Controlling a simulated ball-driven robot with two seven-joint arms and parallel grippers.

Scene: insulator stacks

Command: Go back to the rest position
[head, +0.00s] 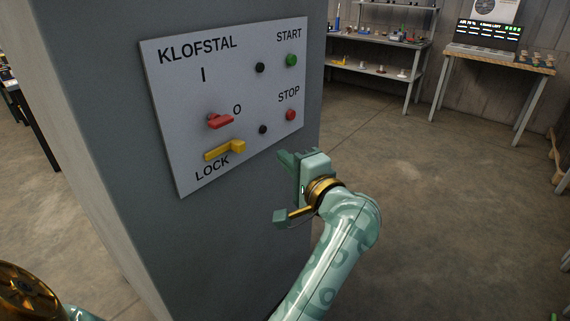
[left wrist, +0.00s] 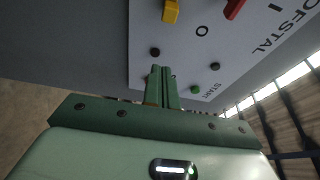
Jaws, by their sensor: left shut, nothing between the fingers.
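My left gripper (head: 284,156) is shut and empty, in front of the lower right edge of the grey cabinet's control panel (head: 215,85). In the left wrist view its fingers (left wrist: 160,72) lie together and point toward the panel. The panel carries a red switch handle (head: 219,121) pointing toward the O mark and a yellow lock handle (head: 225,151) below it. A green START button (head: 291,60) and a red STOP button (head: 290,115) are at the right. The fingers seem to hide the STOP button in the wrist view. My right gripper is out of view.
The grey cabinet (head: 95,120) fills the left of the head view. A metal shelf (head: 375,78) and a workbench (head: 500,62) with a screen stand along the back wall. The concrete floor (head: 460,210) at right is clear.

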